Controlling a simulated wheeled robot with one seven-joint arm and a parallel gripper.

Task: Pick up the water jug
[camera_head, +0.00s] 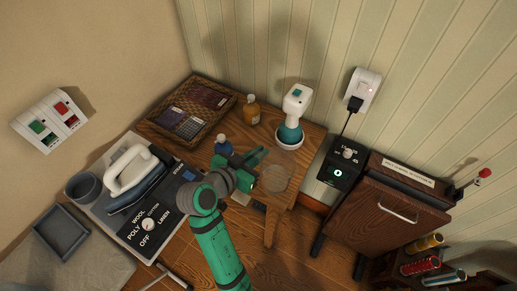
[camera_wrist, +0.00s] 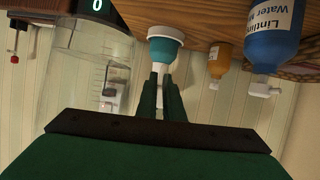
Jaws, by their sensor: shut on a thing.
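The water jug (camera_head: 275,178) is a clear, see-through vessel at the wooden table's front right corner. In the wrist view the jug (camera_wrist: 75,75) is a large clear cylinder just left of my fingers. My gripper (camera_head: 257,158) is beside the jug on its left in the head view. In the wrist view my green fingers (camera_wrist: 164,95) are close together with a narrow gap. They are shut on the jug, apparently at its handle, which is hard to make out. Whether the jug's base touches the table cannot be told.
A wicker tray (camera_head: 162,122) is behind. An iron (camera_head: 135,172) sits left; a cabinet (camera_head: 385,215) with a dial box (camera_head: 340,168) stands right.

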